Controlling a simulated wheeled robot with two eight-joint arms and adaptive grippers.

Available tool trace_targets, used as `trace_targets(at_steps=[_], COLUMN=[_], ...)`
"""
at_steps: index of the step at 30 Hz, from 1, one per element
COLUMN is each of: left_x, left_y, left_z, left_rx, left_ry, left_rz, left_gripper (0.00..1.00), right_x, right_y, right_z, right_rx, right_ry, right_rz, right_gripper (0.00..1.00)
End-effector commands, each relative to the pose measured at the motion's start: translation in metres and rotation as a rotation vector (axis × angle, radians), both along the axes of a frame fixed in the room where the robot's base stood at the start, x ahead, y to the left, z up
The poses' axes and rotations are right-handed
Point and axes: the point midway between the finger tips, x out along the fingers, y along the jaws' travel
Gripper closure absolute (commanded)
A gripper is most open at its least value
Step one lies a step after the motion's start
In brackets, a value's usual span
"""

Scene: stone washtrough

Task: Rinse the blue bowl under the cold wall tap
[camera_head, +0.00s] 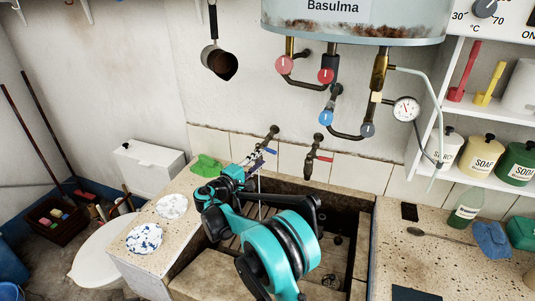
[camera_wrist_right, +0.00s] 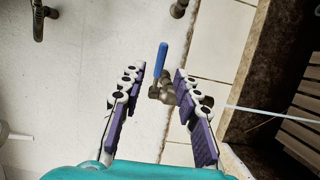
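The cold wall tap has a blue lever (camera_head: 270,151), and the blue lever (camera_wrist_right: 159,63) also shows in the wrist view. My right gripper (camera_wrist_right: 161,82) is open, with its purple pads on either side of the tap. I cannot tell whether they touch it. In the head view, my right gripper (camera_head: 258,160) reaches the tap. A thin pale stream (camera_wrist_right: 270,115) runs from the spout toward the trough. A white dish with blue blotches (camera_head: 145,238) lies on the left ledge. I cannot make out a plain blue bowl. My left gripper is not in view.
The stone trough (camera_head: 340,255) is partly hidden by my arm. A red-lever tap (camera_head: 318,157) is right of the cold one. A paler speckled dish (camera_head: 172,206) and green object (camera_head: 207,166) stand left. A bottle (camera_head: 466,208) and blue cloth (camera_head: 491,239) are on the right counter.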

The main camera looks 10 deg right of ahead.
Motion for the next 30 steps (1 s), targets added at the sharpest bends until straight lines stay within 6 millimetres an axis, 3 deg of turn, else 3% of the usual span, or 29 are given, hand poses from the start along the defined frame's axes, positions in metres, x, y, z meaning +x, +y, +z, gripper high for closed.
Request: trace_targets(at_steps=[3, 9, 30], left_x=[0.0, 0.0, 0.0], left_y=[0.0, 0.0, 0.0], left_z=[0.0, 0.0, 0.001], left_rx=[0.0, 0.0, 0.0], left_ry=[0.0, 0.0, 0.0], left_rz=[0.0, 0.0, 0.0], left_gripper=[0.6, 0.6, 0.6], right_x=[-0.014, -0.026, -0.028], right_y=[0.018, 0.033, 0.035], right_z=[0.0, 0.0, 0.0], right_rx=[0.0, 0.001, 0.001], right_ry=[0.0, 0.001, 0.001], right_rz=[0.003, 0.0, -0.001], right_gripper=[0.68, 0.68, 0.68])
